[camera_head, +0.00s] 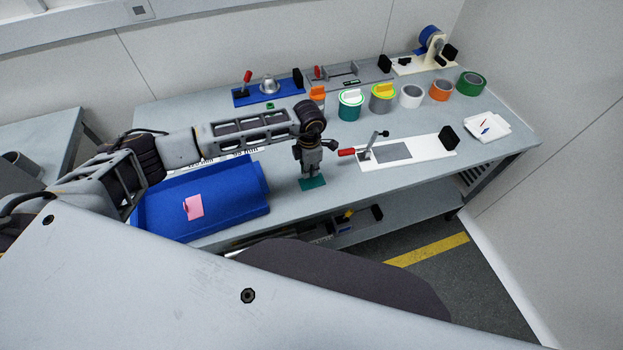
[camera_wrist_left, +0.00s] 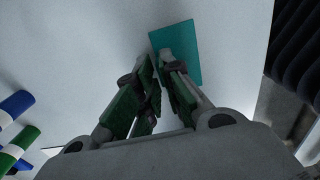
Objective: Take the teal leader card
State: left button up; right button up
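The teal leader card (camera_head: 312,184) lies flat on the grey table, near its front edge. In the left wrist view the card (camera_wrist_left: 187,45) is just ahead of the fingertips, partly covered by the right-hand finger. My left gripper (camera_head: 310,174) points down right above the card. In the wrist view its two fingers (camera_wrist_left: 160,62) stand a little apart, with nothing visible gripped between them. Whether the fingertips touch the card I cannot tell. My right gripper is not in view.
A blue tray (camera_head: 258,205) with a pink note (camera_head: 194,207) lies left of the gripper. A white board (camera_head: 430,150) with a red-handled clamp (camera_head: 347,152) is close on the right. Several tape rolls, including a teal one (camera_head: 350,109), stand behind. White cards (camera_head: 487,127) lie far right.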

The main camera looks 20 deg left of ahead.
pick_arm(q)
jog(key=shift+f, duration=0.7)
grip_shut()
jog(key=shift+r, duration=0.1)
notch_tip(320, 180, up, 10)
jog(key=b, duration=0.1)
dwell(0.5)
